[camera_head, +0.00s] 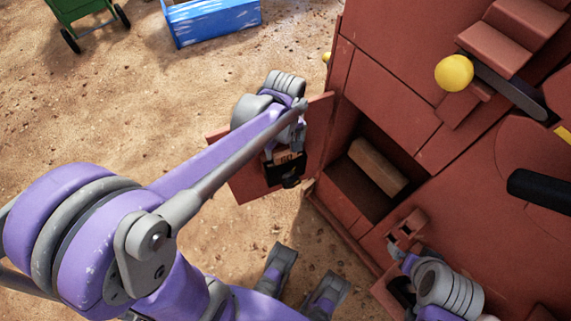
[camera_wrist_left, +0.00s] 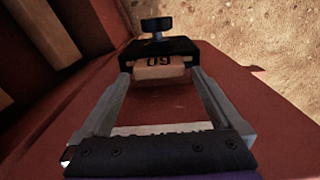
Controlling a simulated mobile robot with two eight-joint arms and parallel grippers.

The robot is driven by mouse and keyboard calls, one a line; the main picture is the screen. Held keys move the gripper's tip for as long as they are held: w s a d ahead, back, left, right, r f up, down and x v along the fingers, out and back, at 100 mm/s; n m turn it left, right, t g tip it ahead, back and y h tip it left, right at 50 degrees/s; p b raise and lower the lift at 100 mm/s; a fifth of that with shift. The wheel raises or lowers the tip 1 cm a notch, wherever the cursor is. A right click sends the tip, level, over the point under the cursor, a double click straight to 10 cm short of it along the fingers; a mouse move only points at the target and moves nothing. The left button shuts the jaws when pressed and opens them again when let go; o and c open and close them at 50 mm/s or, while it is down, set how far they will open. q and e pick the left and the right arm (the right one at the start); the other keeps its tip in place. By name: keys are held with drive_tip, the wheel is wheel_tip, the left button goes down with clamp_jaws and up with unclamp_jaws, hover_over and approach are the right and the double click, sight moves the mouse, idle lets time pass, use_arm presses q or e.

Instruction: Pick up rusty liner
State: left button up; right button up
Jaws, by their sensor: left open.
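A brown, rusty-looking bar (camera_head: 377,167), which I take for the liner, lies slanted inside the open compartment of the red crusher. A brown bar (camera_wrist_left: 45,32), perhaps the same one, shows at the upper left in the left wrist view. My left gripper (camera_wrist_left: 160,72) is open, over the red door panel and outside the compartment. A tan block marked with digits and a black part with a knob (camera_wrist_left: 156,28) show at its fingertips; I cannot tell whether they touch. My right wrist (camera_head: 445,285) is low on the right; its fingers are not clear.
The red door panel (camera_head: 245,185) stands swung open left of the compartment (camera_head: 350,190). A yellow ball knob (camera_head: 454,73) and a black handle (camera_head: 540,190) stick out from the crusher. A blue crate (camera_head: 212,22) and a green cart (camera_head: 85,15) stand on open sandy ground behind.

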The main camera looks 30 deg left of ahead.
sight(285, 153)
use_arm(q)
wheel_tip(285, 153, down, 4)
drive_tip(key=shift+r+b, duration=0.15)
drive_tip(key=shift+b, duration=0.25)
clamp_jaws()
